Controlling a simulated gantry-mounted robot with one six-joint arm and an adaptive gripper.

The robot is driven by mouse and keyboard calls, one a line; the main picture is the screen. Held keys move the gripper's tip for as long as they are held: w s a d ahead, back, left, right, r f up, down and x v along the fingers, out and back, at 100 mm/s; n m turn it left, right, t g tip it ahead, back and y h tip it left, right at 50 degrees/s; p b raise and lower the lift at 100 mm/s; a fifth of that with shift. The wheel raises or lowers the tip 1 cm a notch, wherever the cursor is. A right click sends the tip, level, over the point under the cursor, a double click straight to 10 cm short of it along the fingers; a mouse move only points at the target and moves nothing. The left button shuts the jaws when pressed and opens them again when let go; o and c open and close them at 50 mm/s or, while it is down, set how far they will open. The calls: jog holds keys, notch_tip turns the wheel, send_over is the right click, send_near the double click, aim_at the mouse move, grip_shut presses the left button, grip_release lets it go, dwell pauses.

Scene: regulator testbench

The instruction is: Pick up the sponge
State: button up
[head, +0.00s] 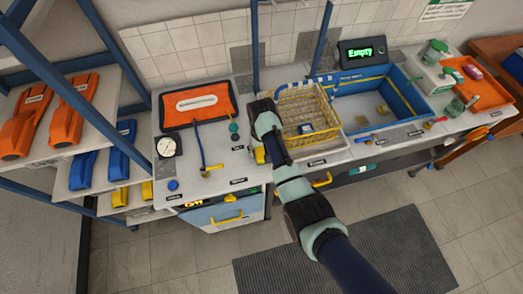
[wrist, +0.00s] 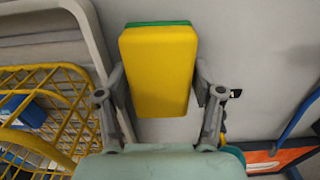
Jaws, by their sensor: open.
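The sponge (wrist: 158,70) is a yellow block with a green layer showing along its far edge in the wrist view. My gripper (wrist: 160,88) is open, with one grey finger on each side of the sponge. The fingers lie close along its sides; whether they touch it I cannot tell. In the head view a small yellow patch, which looks like the sponge (head: 259,156), shows beside my gripper (head: 262,152) on the light counter. My arm hides much of that spot.
A yellow wire basket (head: 305,105) stands on a pale tray just right of my gripper, with a blue item inside. A blue sink (head: 375,95) is farther right. An orange-framed panel (head: 197,103), a gauge (head: 168,146) and a blue hose with a yellow fitting lie left.

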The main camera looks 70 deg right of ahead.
jog(key=c, duration=0.6)
notch_tip(320, 180, up, 20)
jog(key=p, duration=1)
